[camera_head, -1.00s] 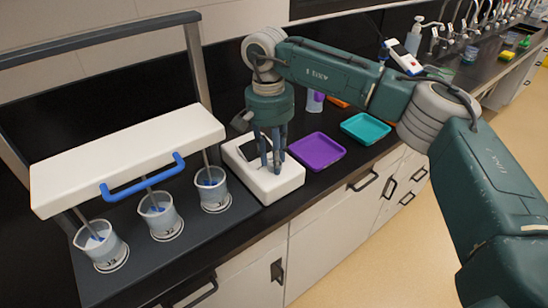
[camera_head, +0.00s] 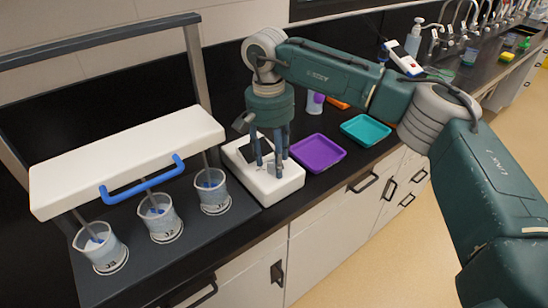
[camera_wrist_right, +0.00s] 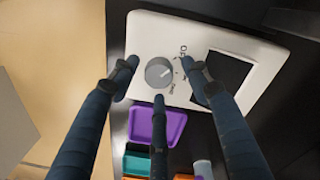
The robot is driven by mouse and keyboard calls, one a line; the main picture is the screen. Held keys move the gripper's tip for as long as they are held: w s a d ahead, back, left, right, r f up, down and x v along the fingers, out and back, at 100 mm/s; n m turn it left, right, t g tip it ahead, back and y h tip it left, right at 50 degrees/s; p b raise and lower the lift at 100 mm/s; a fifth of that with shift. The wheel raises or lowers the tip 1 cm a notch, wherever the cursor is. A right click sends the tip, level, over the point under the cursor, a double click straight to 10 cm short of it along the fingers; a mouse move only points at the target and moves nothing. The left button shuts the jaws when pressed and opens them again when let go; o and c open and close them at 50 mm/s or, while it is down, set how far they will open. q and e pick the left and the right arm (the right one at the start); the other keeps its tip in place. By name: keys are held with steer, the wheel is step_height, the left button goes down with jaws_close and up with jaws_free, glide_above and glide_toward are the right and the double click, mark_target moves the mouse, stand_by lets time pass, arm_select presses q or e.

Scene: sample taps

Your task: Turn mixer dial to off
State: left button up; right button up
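The mixer control box (camera_head: 290,182) is white and stands on the dark bench right of the beaker rack. It also shows in the right wrist view (camera_wrist_right: 225,40) with a dark screen and a round grey dial (camera_wrist_right: 160,72). The dial's pale pointer line is toward the printed marks; an "OFF"-like label is by its upper right, and I cannot read the setting surely. My right gripper (camera_head: 271,167) points down over the box. In the wrist view its three fingers (camera_wrist_right: 163,75) are spread around the dial, with visible gaps. My left gripper is not in view.
A white stirrer head (camera_head: 120,160) with a blue handle (camera_head: 143,180) stands left, over several beakers (camera_head: 160,218). Purple (camera_head: 318,153) and teal (camera_head: 366,130) trays lie right of the box. The bench's front edge is close to the box.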

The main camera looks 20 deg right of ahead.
mark_target(271, 162)
step_height(271, 162, up, 12)
steer(key=shift+w+a, duration=0.15)
steer(key=shift+a, duration=0.15)
stand_by(0.4)
